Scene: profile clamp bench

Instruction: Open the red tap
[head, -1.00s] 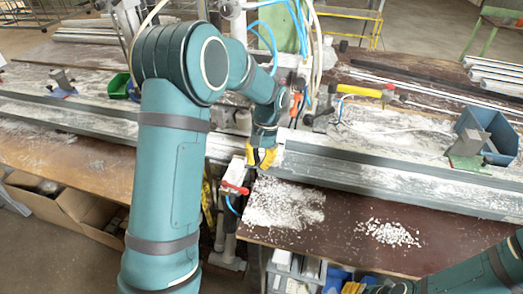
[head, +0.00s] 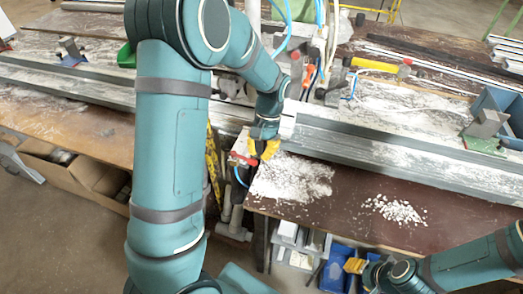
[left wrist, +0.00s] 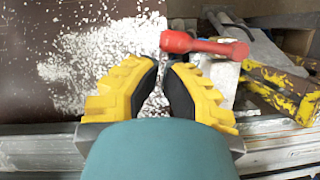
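The red tap (head: 244,160) sits on a pale block at the bench's front edge, just left of my left gripper in the head view. In the left wrist view its red handle (left wrist: 205,45) lies crosswise just beyond the fingertips, with its thick end nearest them. My left gripper (head: 264,150) has yellow fingers with dark pads. In the left wrist view the left gripper (left wrist: 165,64) has a narrow gap between its tips, with nothing held there. My right gripper (head: 358,268) is low at the right, below the bench edge; its finger opening is unclear.
A long grey profile (head: 390,155) runs across the bench behind the tap. White chips (head: 395,210) lie on the dark bench top. A yellow-handled hammer (head: 375,65) and a blue bin (head: 495,100) are farther right. Blue bins (head: 335,275) stand below the bench.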

